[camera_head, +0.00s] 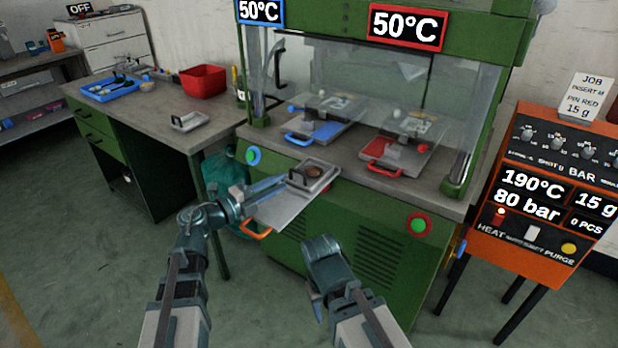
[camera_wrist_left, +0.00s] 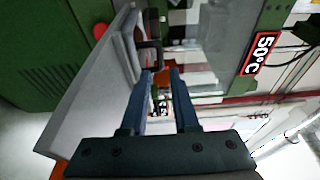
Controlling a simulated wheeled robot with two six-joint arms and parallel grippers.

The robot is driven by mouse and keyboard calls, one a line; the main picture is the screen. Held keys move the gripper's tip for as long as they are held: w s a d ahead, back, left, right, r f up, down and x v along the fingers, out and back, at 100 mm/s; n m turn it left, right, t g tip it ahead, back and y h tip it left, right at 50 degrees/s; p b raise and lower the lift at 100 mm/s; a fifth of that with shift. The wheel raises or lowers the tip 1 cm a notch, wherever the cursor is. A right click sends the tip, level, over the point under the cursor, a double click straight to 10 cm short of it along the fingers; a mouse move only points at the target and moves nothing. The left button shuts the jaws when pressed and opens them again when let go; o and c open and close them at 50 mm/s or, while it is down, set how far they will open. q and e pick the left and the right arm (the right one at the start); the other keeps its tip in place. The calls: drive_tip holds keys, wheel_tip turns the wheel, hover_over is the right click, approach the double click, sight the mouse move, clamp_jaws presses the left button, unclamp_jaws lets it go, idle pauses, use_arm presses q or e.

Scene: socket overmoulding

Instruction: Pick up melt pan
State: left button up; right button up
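A small grey pan (camera_head: 322,178) with a dark handle and brownish contents sits on a grey plate (camera_head: 278,213) with an orange handle (camera_head: 256,232), in front of the green machine. I take this pan to be the melt pan. My left gripper (camera_head: 282,183) reaches in from the left, its fingertips close to the pan's handle side. In the left wrist view its two fingers (camera_wrist_left: 161,76) stand apart, with a dark handle (camera_wrist_left: 150,52) just beyond the tips. I cannot tell whether they touch it. My right gripper (camera_head: 318,304) hangs low in front of the machine, its fingers mostly hidden.
The green machine (camera_head: 345,255) holds a blue-handled plate (camera_head: 322,130) and a red-handled plate (camera_head: 385,155). A similar small tray (camera_head: 189,121), a blue tray (camera_head: 110,88) and a red bin (camera_head: 203,80) are on the left bench. An orange unit (camera_head: 540,190) stands right.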

sight(301, 172)
use_arm(q)
drive_tip(key=x, duration=0.5)
drive_tip(key=shift+w+d, duration=0.1)
drive_tip(key=x, duration=0.5)
drive_tip(key=shift+w+d, duration=0.15)
drive_tip(key=shift+w, duration=0.1)
clamp_jaws()
drive_tip(key=shift+s, duration=0.1)
idle(1.1)
